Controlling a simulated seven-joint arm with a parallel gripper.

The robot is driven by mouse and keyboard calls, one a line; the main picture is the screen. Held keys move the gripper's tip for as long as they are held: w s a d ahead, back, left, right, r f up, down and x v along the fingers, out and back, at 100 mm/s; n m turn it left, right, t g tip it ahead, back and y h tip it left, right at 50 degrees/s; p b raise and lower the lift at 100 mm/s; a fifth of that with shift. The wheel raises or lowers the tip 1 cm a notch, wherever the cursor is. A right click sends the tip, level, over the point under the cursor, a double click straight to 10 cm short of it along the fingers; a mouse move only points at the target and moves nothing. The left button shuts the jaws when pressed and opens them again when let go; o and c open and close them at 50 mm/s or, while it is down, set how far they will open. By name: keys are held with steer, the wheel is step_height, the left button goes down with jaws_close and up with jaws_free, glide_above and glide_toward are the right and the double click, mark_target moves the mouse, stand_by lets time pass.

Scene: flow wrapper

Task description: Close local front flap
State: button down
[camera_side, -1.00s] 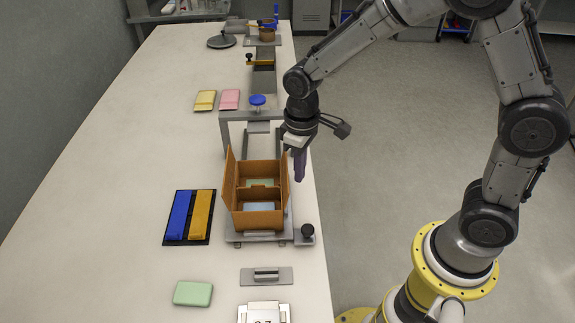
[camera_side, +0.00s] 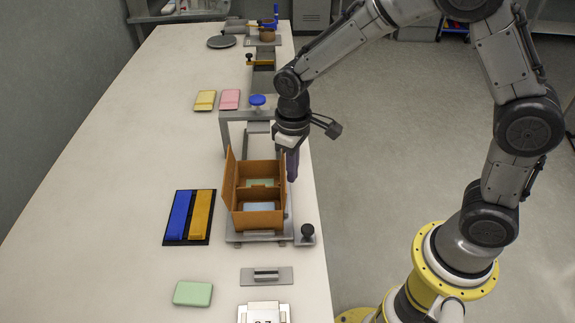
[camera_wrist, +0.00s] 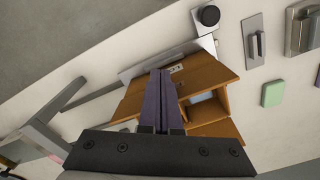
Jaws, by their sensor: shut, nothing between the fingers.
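A brown open-top box (camera_side: 258,221) sits on a grey metal fixture (camera_side: 245,238) in the side view. A tall flap (camera_side: 230,180) stands up along its left side. A divider crosses the inside, with a green item (camera_side: 258,183) and a pale blue item (camera_side: 258,206) in the compartments. I cannot tell which panel is the front flap. My gripper (camera_side: 292,178) has dark purple fingers, shut and empty, at the box's far right edge. In the wrist view, my fingers (camera_wrist: 159,73) point over a brown panel of the box (camera_wrist: 207,73); contact is unclear.
A black knob (camera_side: 307,231) stands at the fixture's near right corner. A grey frame with a blue knob (camera_side: 257,100) rises behind the box. A black tray with blue and orange bars (camera_side: 189,217) lies left. A green block (camera_side: 193,293) lies nearer. The table's left side is clear.

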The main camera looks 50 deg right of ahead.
steer(key=shift+w+a, duration=0.65)
steer(key=shift+a, duration=0.05)
steer(key=r, duration=0.3)
steer(key=shift+s+d+r, duration=0.3)
steer(key=shift+s+d, duration=0.1)
steer(key=shift+w+a+f, duration=1.55)
steer(key=shift+w+a, duration=0.1)
steer(key=shift+f, duration=0.1)
stand_by(1.2)
